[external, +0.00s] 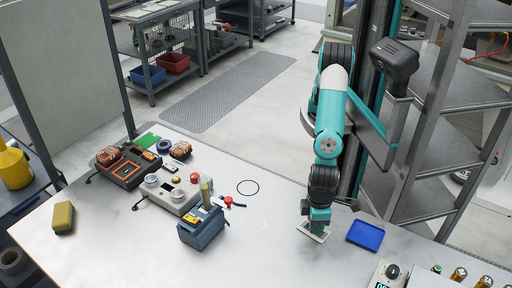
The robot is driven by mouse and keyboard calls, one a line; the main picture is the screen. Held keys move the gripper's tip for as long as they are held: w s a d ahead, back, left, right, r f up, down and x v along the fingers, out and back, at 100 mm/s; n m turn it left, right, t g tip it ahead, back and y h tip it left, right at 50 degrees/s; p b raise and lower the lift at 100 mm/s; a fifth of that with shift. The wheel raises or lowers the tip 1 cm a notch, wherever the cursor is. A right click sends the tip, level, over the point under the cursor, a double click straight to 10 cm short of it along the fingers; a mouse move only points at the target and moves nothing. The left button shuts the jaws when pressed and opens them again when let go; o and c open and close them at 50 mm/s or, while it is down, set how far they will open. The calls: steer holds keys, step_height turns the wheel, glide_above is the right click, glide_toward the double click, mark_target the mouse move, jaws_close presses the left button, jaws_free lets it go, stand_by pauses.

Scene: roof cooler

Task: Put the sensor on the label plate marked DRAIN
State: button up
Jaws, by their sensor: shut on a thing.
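My gripper (317,226) points down at the right side of the white worktop, just left of a blue tray (365,235). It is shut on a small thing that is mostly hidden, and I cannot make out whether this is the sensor. A pale, flat, plate-like shape (306,232) shows at the fingertips, low over the worktop. I cannot tell whether it is part of the gripper or a plate under it. I cannot read the word DRAIN anywhere.
A blue-grey tool caddy (202,232), a grey box with a red knob (180,194) and a dark charger with orange packs (126,168) stand left. A yellow block (63,217) lies far left. The front middle is clear.

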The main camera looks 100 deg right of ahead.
steer(key=shift+f, duration=0.15)
steer(key=o, duration=1)
steer(key=shift+c, duration=0.2)
